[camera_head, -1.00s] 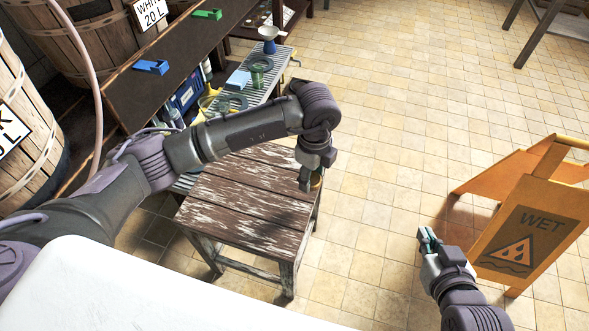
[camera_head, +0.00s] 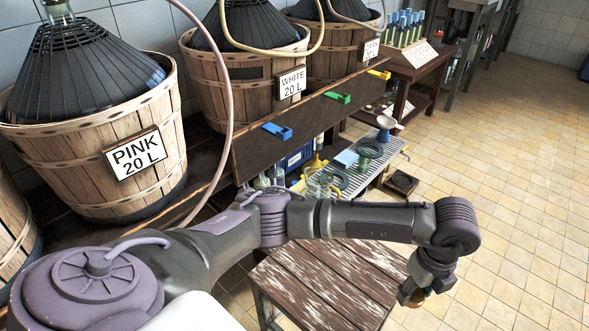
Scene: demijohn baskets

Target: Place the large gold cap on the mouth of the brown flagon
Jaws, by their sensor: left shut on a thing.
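My left gripper (camera_head: 410,294) points down beside the right edge of the worn wooden stool. It is shut on a small gold-brown round thing, the gold cap (camera_head: 419,298), which shows only in part behind the fingers. The cap is off the stool, near its right corner. I cannot make out a brown flagon in this view. My right gripper is not in view.
The stool (camera_head: 318,285) has a bare slatted top. A dark board (camera_head: 310,118) with coloured clips stands before basketed demijohns (camera_head: 95,140). Tiled floor at right is clear.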

